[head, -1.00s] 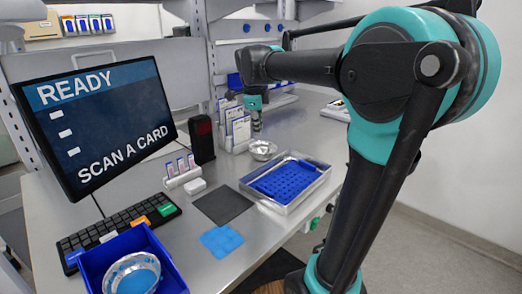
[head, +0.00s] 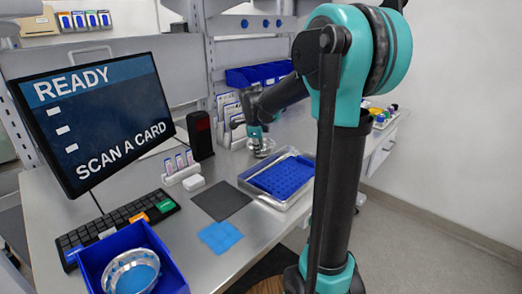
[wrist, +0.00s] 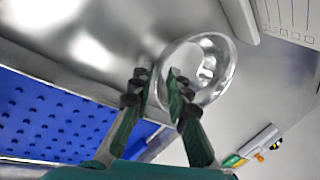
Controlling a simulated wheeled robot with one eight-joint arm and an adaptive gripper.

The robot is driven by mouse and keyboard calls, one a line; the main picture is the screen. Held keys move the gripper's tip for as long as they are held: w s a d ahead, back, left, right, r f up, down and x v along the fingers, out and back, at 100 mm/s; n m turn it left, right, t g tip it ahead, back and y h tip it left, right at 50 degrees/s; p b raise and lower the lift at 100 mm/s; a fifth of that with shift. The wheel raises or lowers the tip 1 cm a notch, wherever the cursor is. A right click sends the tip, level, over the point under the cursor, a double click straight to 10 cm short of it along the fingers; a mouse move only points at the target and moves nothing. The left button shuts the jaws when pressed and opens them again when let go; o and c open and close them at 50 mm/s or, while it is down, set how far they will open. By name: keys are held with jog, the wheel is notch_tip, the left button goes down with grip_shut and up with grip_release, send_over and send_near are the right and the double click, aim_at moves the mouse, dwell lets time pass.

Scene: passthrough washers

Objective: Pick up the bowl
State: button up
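A shiny metal bowl (head: 266,147) stands on the grey bench behind the metal tray, partly hidden by my gripper (head: 257,149). In the wrist view the bowl (wrist: 224,72) is round and looks empty. My gripper (wrist: 160,80) is open there, its fingers apart at the bowl's left side. The right finger overlaps the bowl's inside and the left finger is outside, with the rim between them. I cannot tell whether either finger touches it. A second metal bowl (head: 112,267), with blue inside, sits in a blue bin (head: 172,277) at the front left.
A metal tray (head: 247,186) with a blue perforated insert (head: 284,177) lies in front of the far bowl. Card holders (head: 229,107) stand behind it. A black reader (head: 200,135), a monitor (head: 95,120) and a keyboard (head: 115,222) are to the left. A dark mat (head: 221,200) lies flat.

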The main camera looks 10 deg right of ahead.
jog(key=shift+x, duration=1.15)
grip_shut()
jog(key=shift+r, duration=0.15)
